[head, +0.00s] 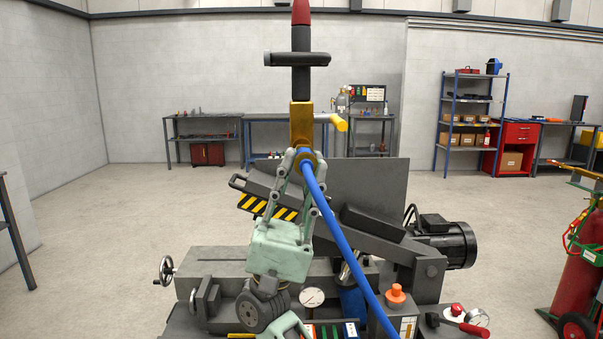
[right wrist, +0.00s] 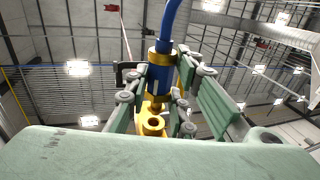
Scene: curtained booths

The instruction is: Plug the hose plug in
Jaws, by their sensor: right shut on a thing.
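My right gripper (head: 301,158) points upward in the middle of the head view, its fingers shut on the hose plug (head: 304,157). The right wrist view shows the blue plug body with gold collars (right wrist: 160,78) between the fingers (right wrist: 157,95). A blue hose (head: 345,240) leads from the plug down and right in the head view. A yellow fitting (head: 301,122) with a yellow side lever (head: 338,122) appears just above the plug, below a dark crossbar (head: 297,59) and a red-topped upright. Whether plug and fitting touch cannot be told. My left gripper is not in view.
A grey machine (head: 230,262) with a tilted plate (head: 370,185), motor (head: 445,240) and striped guard (head: 268,208) stands below and behind my gripper. A red gas cylinder (head: 580,260) stands at the right. Workbenches and a shelf line the far wall.

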